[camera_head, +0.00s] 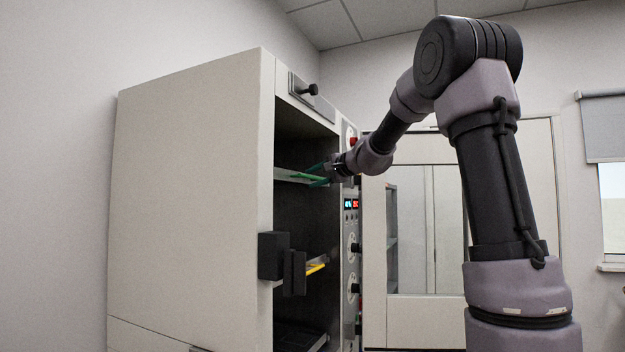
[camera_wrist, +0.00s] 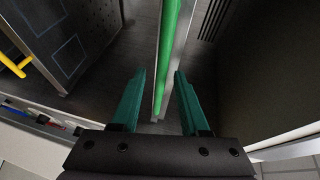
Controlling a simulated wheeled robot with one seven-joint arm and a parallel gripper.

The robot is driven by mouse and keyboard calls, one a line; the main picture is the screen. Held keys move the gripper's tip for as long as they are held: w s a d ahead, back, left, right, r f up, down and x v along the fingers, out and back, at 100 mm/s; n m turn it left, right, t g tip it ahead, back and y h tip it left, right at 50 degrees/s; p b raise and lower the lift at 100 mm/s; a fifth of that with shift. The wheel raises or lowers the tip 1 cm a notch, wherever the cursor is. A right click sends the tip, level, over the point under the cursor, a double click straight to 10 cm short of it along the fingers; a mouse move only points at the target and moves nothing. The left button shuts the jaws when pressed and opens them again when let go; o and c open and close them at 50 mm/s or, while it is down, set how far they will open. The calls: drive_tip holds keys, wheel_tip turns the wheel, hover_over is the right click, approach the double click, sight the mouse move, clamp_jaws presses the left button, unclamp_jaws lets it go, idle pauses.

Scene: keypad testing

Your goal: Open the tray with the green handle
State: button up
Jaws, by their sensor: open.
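The green handle (camera_head: 305,177) is on the front edge of an upper tray (camera_head: 286,174) inside the open cabinet. In the wrist view the green handle (camera_wrist: 168,45) runs down from the top edge toward the gap between my fingers. My gripper (camera_head: 323,173) is at the cabinet opening, close to the handle. In the wrist view my gripper (camera_wrist: 158,98) shows two teal fingers spread apart, with nothing clamped between them. I cannot tell whether either finger touches the handle.
A yellow handle (camera_head: 316,268) is on a lower tray; it also shows in the wrist view (camera_wrist: 14,62). A black latch block (camera_head: 273,256) sticks out at the cabinet's left edge. The control panel (camera_head: 351,235) with knobs borders the opening on the right.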

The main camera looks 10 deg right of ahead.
drive_tip(key=shift+w+a+f, duration=0.1)
drive_tip(key=shift+w+a, duration=0.2)
drive_tip(key=shift+w, duration=0.15)
clamp_jaws()
idle(1.2)
